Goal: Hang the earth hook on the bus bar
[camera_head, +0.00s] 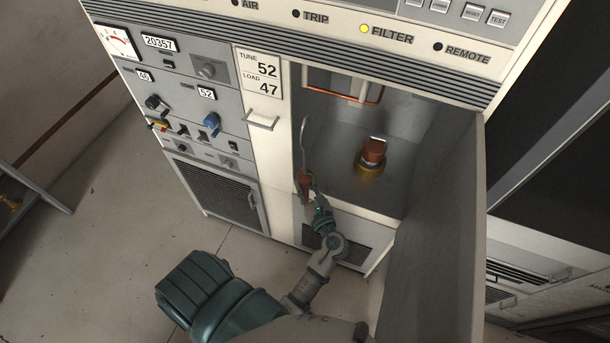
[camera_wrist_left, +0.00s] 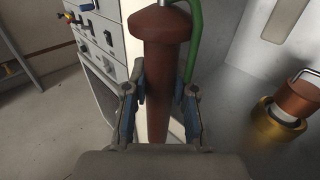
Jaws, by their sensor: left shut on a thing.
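The earth hook (camera_head: 303,143) is a thin pale metal hook on a red-brown handle, upright at the left side of the open cabinet bay. My left gripper (camera_head: 311,196) is shut on its handle. The left wrist view shows the brown handle (camera_wrist_left: 158,65) between the fingers, with a green cable beside it; the hook's tip is out of that view. A copper-coloured bar (camera_head: 345,98), which looks like the bus bar, runs across the upper back of the bay, above and right of the hook and apart from it. My right gripper is not in view.
A red-brown fitting on a brass base (camera_head: 369,167) stands inside the bay. An open grey door panel (camera_head: 437,220) bounds it on the right. A control panel with knobs (camera_head: 208,70) and a pale post with a handle (camera_head: 262,121) lie left.

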